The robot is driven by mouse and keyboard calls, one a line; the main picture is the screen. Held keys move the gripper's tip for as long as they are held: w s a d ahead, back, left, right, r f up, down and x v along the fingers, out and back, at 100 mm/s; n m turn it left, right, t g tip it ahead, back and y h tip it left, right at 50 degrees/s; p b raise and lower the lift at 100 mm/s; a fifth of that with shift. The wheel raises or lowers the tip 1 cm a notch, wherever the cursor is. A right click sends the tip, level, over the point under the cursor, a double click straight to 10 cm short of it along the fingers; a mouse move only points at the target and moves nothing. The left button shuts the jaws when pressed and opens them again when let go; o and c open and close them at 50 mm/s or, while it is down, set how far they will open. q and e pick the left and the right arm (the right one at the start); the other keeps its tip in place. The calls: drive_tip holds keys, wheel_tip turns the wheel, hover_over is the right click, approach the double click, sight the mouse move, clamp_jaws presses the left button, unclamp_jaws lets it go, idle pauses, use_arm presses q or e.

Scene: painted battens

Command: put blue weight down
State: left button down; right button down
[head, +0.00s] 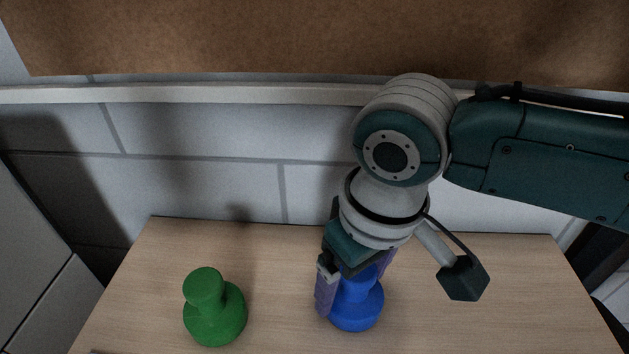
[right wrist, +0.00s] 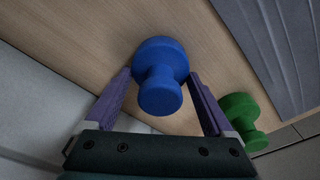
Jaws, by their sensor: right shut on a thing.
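The blue weight (head: 358,305) is upright between the fingers of my right gripper (head: 350,290), over the right half of the wooden table (head: 480,315). My right gripper points down and is shut on it. In the right wrist view the blue weight (right wrist: 160,58) shows its round body and smaller knob, with one purple finger on each side. Its underside is hidden, so I cannot tell whether it touches the table. My left gripper is not in view.
A green weight (head: 214,308) stands on the table to the left; it also shows in the right wrist view (right wrist: 242,118). A pale block wall (head: 230,185) is behind the table. The table between the weights is clear.

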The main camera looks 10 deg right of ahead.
unclamp_jaws()
drive_tip(key=r, duration=0.2)
drive_tip(key=r+p, duration=0.1)
drive_tip(key=r, duration=0.1)
drive_tip(key=r+p, duration=0.1)
drive_tip(key=r, duration=0.1)
drive_tip(key=shift+s+d+r, duration=0.1)
drive_tip(key=shift+s+r, duration=0.25)
drive_tip(key=shift+r, duration=0.05)
drive_tip(key=shift+d+r, duration=0.1)
drive_tip(key=shift+r, duration=0.3)
drive_tip(key=shift+s+p, duration=0.1)
drive_tip(key=shift+p, duration=0.2)
drive_tip(key=s+a+r+t+y+p, duration=0.1)
drive_tip(key=s+a+r+y+p, duration=0.25)
drive_tip(key=s+r+p, duration=0.4)
drive_tip(key=s+d+r+m+t+h+p, duration=0.1)
drive_tip(key=s+d+r+h+p, duration=0.1)
drive_tip(key=s+d+r+p, duration=0.3)
drive_tip(key=s+d+r+m+h+p, duration=0.1)
drive_tip(key=s+d+r+m+h, duration=0.1)
drive_tip(key=s+d, duration=0.35)
wheel_tip(320, 180, up, 37)
drive_tip(key=w+p, duration=0.2)
drive_tip(key=p, duration=3.5)
drive_tip(key=shift+w+d, duration=0.25)
drive_tip(key=shift+d, duration=0.2)
